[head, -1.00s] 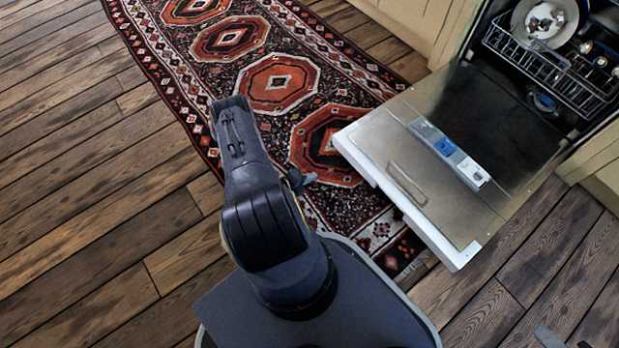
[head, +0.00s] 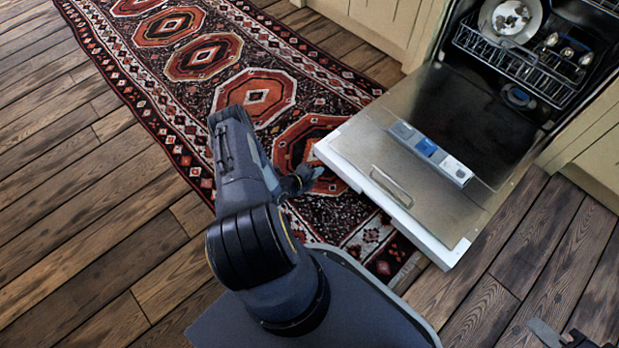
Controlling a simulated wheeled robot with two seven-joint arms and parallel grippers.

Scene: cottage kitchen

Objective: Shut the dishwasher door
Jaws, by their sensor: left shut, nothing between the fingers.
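The dishwasher door (head: 400,181) is folded down, lying open and nearly level just above the floor, with its white outer edge toward me. Its inner side faces up, with a detergent panel on it. The dishwasher's opening (head: 510,90) is dark, with a rack in it. My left gripper (head: 308,177) is shut and empty, partly hidden behind my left forearm, over the rug and just left of the door's near left corner, with no contact visible. Only a small part of my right gripper (head: 558,336) shows at the bottom right edge, apart from the door; its fingers are unclear.
The dish rack (head: 510,62) holds a white plate (head: 511,17) and several small items. A patterned rug (head: 256,96) lies left of the door. Cream cabinets (head: 385,22) stand on both sides of the dishwasher. Bare plank floor (head: 540,235) is free right of the door.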

